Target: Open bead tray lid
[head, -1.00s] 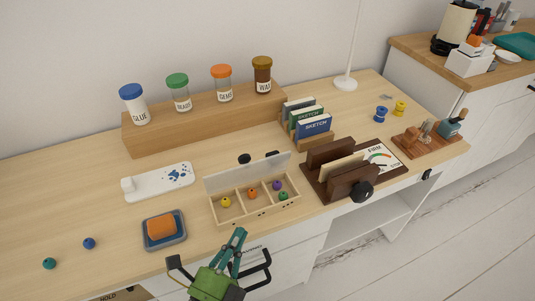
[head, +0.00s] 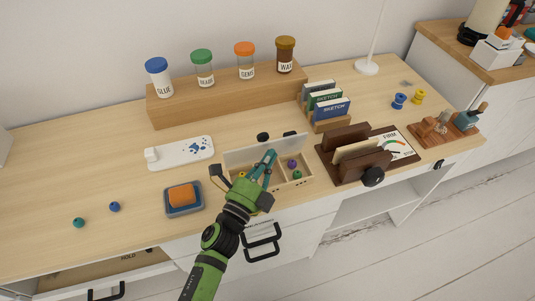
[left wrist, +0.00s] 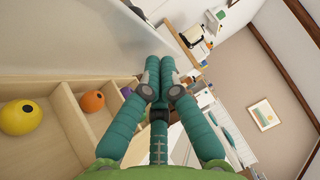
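The wooden bead tray (head: 309,183) sits on the desk with its pale lid (head: 236,156) standing raised along the back edge. Its compartments hold a purple bead (head: 292,164) and a green bead (head: 297,174). My left gripper (head: 270,154) is over the tray, in front of the lid, and hides part of the compartments. In the left wrist view the fingertips (left wrist: 163,78) meet with nothing visible between them. That view also shows a yellow bead (left wrist: 20,117), an orange bead (left wrist: 93,101) and the grey lid (left wrist: 80,35). I cannot tell whether the fingers touch the lid. My right gripper is out of view.
A blue dish (head: 184,210) with an orange block stands left of the tray. A dark wooden holder (head: 345,138) stands close on the right. A wooden riser (head: 225,101) with jars is behind. Two loose beads, one blue (head: 115,207), lie on the mostly clear left side.

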